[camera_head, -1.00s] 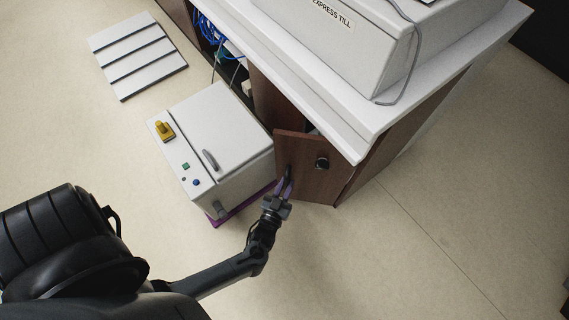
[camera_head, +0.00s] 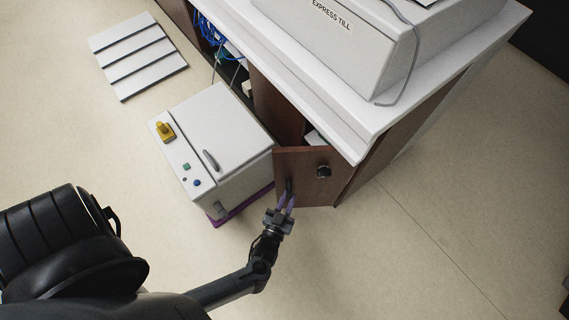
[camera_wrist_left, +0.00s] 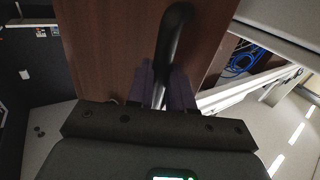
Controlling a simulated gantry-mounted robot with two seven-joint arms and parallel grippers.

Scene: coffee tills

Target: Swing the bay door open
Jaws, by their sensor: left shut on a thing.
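The bay door (camera_head: 312,178) is a brown wooden panel at the corner of the white-topped counter. It stands partly open, with a dark gap behind its top edge. A dark round lock or knob (camera_head: 323,171) sits on its face. My left gripper (camera_head: 286,201) is shut on the door's black bar handle (camera_head: 289,186). In the left wrist view the curved handle (camera_wrist_left: 176,38) rises between the purple-grey fingers (camera_wrist_left: 160,88), against the brown door (camera_wrist_left: 110,45). My right gripper is not in view.
A white cabinet (camera_head: 221,130) on a purple base stands close to the left of the door. The counter (camera_head: 330,108) carries the express till (camera_head: 345,45). A slatted white panel (camera_head: 137,55) lies on the floor at back left. The floor in front and to the right is clear.

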